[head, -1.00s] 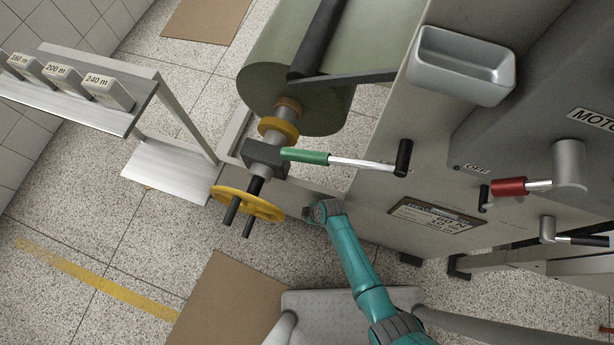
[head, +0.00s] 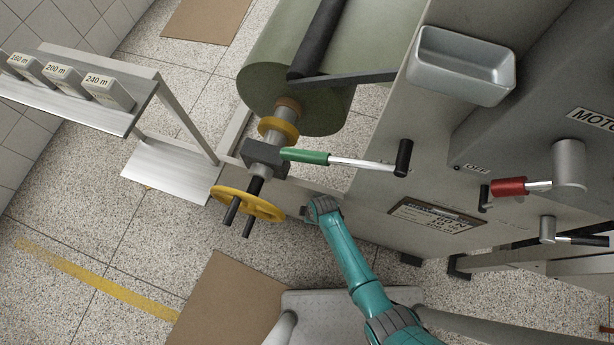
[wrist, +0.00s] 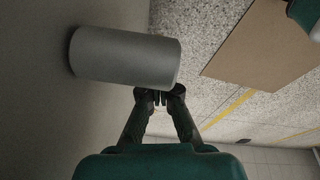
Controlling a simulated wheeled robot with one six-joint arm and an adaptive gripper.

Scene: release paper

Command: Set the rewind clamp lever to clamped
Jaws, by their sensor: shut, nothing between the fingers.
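A lever with a green grip (head: 305,156) and a chrome rod runs from a black pivot piece (head: 403,158) on the machine's side to near the dark block (head: 265,157) on the roll shaft. It lies almost level in the head view; I see no label naming it as the rewind clamp lever. My gripper (wrist: 161,97) is shut and empty. In the wrist view its fingertips are close to the end of a grey cylinder (wrist: 125,57); I cannot tell if they touch. In the head view my gripper is below the green grip, largely hidden by my teal wrist.
A yellow handwheel (head: 248,203) is left of my wrist. The green roll (head: 290,100) is above. A red-gripped lever (head: 508,187), a grey tray (head: 462,65) and a label plate (head: 437,216) are on the machine at right. Brown cardboard (head: 228,305) lies on the floor.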

